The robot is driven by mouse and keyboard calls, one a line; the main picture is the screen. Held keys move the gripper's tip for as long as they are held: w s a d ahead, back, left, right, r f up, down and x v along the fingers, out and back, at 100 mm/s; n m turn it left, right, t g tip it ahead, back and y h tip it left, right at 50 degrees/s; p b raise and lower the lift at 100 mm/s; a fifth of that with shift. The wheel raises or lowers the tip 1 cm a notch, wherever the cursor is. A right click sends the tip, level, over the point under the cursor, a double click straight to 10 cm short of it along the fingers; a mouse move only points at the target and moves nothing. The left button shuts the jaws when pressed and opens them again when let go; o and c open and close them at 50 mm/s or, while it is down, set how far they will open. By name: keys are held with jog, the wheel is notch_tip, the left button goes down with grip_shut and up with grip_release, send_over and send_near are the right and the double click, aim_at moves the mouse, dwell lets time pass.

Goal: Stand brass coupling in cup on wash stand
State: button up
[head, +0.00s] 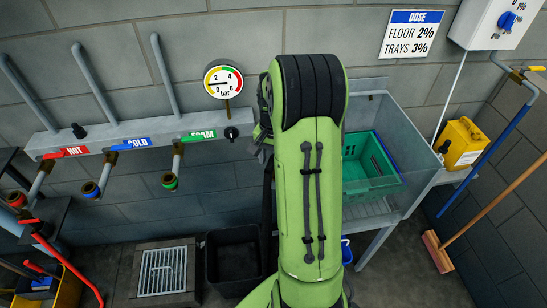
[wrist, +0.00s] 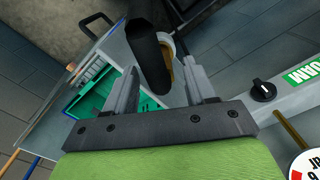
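My gripper (wrist: 160,72) shows in the wrist view with its two fingers wide apart. A dark, rounded cylinder (wrist: 150,58) lies in line with the gap, with space showing beside it. A tan, brass-like ring with a pale edge (wrist: 168,72) shows partly behind it. I cannot tell whether this ring is the coupling or the cup's rim. The wash stand (head: 416,148) is a grey basin on legs at the right of the head view.
A green crate (head: 372,168) sits in the basin. A yellow canister (head: 461,143) stands right of it. Hot, cold and foam taps line a wall rail (head: 120,137) on the left. A black bin (head: 233,257) and floor drain (head: 163,270) lie below.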

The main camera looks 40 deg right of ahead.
jog(key=shift+o, duration=0.4)
notch_tip(320, 180, up, 16)
jog(key=p, duration=0.2)
jog(key=shift+f, duration=0.15)
